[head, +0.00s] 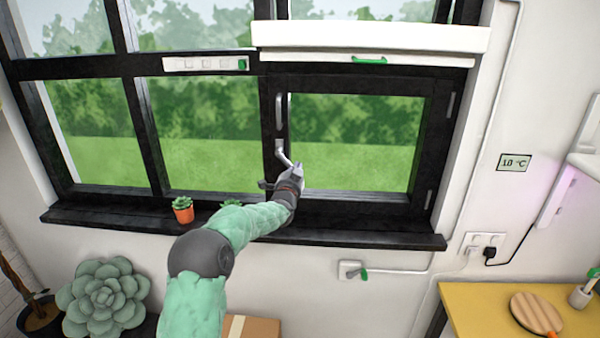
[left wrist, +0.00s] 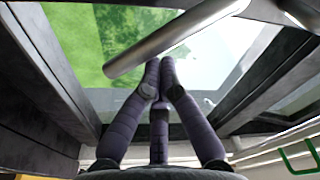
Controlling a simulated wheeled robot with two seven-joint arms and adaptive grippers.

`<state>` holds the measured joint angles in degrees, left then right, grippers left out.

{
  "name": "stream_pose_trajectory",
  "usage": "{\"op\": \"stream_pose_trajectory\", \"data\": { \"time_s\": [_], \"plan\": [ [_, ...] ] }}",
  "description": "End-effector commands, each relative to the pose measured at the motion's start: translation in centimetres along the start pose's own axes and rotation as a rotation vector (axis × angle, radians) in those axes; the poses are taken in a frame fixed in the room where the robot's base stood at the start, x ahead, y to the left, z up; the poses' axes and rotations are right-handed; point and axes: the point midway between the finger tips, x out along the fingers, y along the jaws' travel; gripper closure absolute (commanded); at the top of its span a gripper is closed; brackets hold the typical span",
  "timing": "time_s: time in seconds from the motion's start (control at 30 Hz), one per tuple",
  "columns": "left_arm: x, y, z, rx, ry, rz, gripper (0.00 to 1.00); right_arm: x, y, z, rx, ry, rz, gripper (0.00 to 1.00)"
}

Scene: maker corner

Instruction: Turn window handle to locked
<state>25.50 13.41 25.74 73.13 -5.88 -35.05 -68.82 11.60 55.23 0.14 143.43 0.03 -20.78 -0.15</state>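The window handle (head: 283,152) is a light grey lever on the dark frame's middle post. In the head view, it slants down and to the right from its base. My left gripper (head: 297,174) is at its lower end and hides part of it. In the left wrist view, the lever (left wrist: 180,38) crosses diagonally just beyond my left fingertips (left wrist: 160,67). These fingertips are together with nothing seen between them. They meet the lever's lower edge in the picture; I cannot tell whether they touch it. My right gripper is out of view.
A fixed grey pull (head: 279,111) is above the handle. The dark sill (head: 340,236) runs below, with a small potted succulent (head: 183,209) on it. A white blind box (head: 370,37) hangs above. A yellow table (head: 470,312) is at lower right.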

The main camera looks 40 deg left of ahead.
Motion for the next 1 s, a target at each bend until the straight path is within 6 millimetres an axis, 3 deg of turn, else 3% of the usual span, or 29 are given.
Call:
{"op": "stream_pose_trajectory", "data": {
  "time_s": [0.5,1.0],
  "plan": [
    [-0.5,0.6,3.6,0.445,-0.001,0.061,1.0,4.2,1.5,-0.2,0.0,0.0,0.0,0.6],
    [-0.7,0.3,4.8,0.629,0.0,0.089,1.0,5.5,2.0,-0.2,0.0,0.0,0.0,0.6]
  ]
}}
